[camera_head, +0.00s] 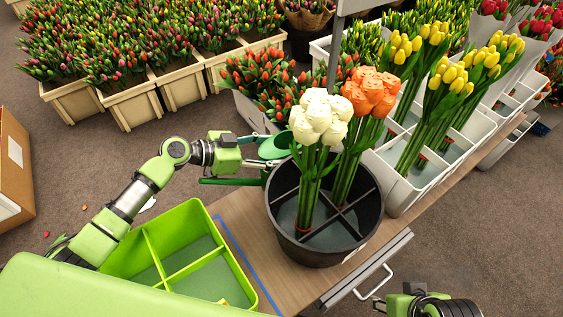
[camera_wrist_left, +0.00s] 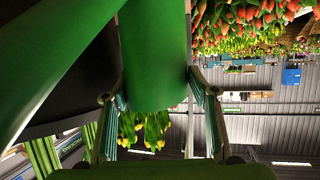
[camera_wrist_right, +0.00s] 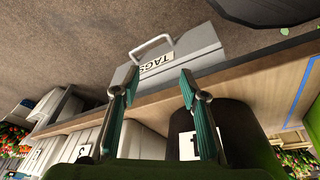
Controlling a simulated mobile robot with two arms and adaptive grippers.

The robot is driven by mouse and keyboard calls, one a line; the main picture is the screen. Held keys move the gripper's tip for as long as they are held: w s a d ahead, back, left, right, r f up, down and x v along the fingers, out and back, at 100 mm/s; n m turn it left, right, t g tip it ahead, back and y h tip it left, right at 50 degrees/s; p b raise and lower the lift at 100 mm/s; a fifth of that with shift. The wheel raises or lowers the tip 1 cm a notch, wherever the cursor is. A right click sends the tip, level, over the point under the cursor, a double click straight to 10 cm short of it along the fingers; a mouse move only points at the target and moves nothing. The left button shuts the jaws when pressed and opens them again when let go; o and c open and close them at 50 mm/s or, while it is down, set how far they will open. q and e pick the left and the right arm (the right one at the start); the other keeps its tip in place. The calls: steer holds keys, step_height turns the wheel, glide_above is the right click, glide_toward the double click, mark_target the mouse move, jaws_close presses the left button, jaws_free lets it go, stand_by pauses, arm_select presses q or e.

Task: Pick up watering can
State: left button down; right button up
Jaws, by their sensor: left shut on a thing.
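The green watering can (camera_head: 274,147) stands out behind the black bucket, partly hidden by the bucket and the white tulips. A long green part of it (camera_head: 222,181) reaches out to the left. My left gripper (camera_head: 264,151) comes from the left and is shut on the watering can. In the left wrist view the can's green body (camera_wrist_left: 155,50) fills the space between the two fingers. My right gripper (camera_wrist_right: 158,98) is open and empty in the right wrist view; in the head view only part of the right arm shows at the bottom right.
The black divided bucket (camera_head: 282,235) holds white tulips (camera_head: 320,117) and orange tulips (camera_head: 370,92). A lime green divided crate (camera_head: 190,215) stands left of it on the wooden bench (camera_head: 245,214). White bins (camera_head: 390,186) with yellow tulips stand right. A grey drawer labelled TAGS (camera_wrist_right: 178,58) is below the bench top.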

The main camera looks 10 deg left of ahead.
arm_select(q)
steer(key=shift+w+r, duration=0.1)
steer(key=shift+r, duration=0.45)
step_height(320, 180, up, 8)
steer(key=p, duration=0.2)
steer(key=s+a+r, duration=0.3)
steer(key=s+r, duration=0.4)
steer(key=s, duration=0.1)
steer(key=s+a+r, duration=0.4)
steer(key=s+r, duration=0.2)
steer(key=s, duration=0.3)
arm_select(e)
steer(key=s+f+g+p, duration=0.2)
steer(key=s+f+p, duration=0.2)
steer(key=f+p, duration=1)
arm_select(q)
step_height(320, 180, up, 14)
steer(key=p, duration=0.6)
steer(key=shift+w+d+r+n+t, duration=0.2)
steer(key=shift+r+n+t, duration=0.05)
steer(key=shift+n+t, duration=0.05)
arm_select(e)
steer(key=s+d+f, duration=0.1)
steer(key=s+f, duration=0.2)
steer(key=s, duration=0.4)
steer(key=s+d+f, duration=0.2)
steer(key=s+f, duration=0.1)
steer(key=s, duration=0.5)
steer(key=shift+g, duration=0.3)
